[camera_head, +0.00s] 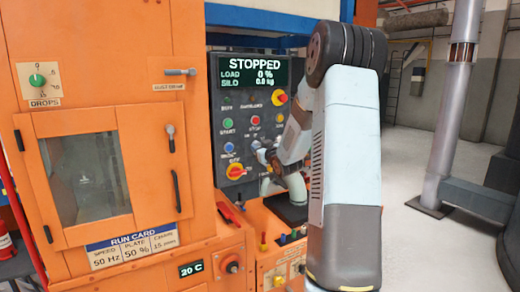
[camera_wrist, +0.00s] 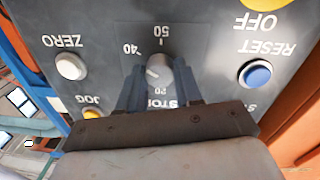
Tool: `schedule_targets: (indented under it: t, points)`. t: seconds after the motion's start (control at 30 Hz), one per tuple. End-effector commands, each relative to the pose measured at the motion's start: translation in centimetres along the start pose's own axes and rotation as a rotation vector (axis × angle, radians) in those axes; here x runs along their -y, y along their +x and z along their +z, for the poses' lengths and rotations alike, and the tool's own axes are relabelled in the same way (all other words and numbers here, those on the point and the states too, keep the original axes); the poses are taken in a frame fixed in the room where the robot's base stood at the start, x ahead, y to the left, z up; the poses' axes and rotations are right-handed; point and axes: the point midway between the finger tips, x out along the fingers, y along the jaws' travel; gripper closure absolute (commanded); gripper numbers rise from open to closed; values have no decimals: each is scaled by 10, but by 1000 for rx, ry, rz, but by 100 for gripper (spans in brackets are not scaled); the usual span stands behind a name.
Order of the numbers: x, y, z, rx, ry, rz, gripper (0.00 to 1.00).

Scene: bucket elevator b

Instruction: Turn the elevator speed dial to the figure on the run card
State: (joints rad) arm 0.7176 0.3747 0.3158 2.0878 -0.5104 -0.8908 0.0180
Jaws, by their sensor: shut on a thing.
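The speed dial (camera_wrist: 161,72) is a grey knob on the dark control panel (camera_wrist: 100,22), seen upside down in the wrist view. My gripper (camera_wrist: 161,90) is shut on the knob, with one blue-grey finger on each side. A pale mark on the knob faces left, near the 40 figure; its exact reading is unclear. In the head view my gripper (camera_head: 264,153) is at the panel and hides the dial. The run card (camera_head: 133,246) reads speed 50 Hz and plate 50 %.
The display (camera_head: 254,73) reads STOPPED. A blue reset button (camera_wrist: 256,74) and a white zero button (camera_wrist: 71,67) flank the dial. Open floor (camera_head: 420,150) lies to the right.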

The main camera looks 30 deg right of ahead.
Motion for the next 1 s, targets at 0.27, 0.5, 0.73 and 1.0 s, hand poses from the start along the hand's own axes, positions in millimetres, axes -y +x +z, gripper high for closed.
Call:
schedule_targets:
  t: [0.27,0.5,0.73,1.0]
  points:
    - [0,0,-1,12,194,-4,96]
    - [0,0,-1,26,421,-7,96]
    - [-1,0,-2,39,634,-10,96]
    - [-2,0,-1,51,836,-12,96]
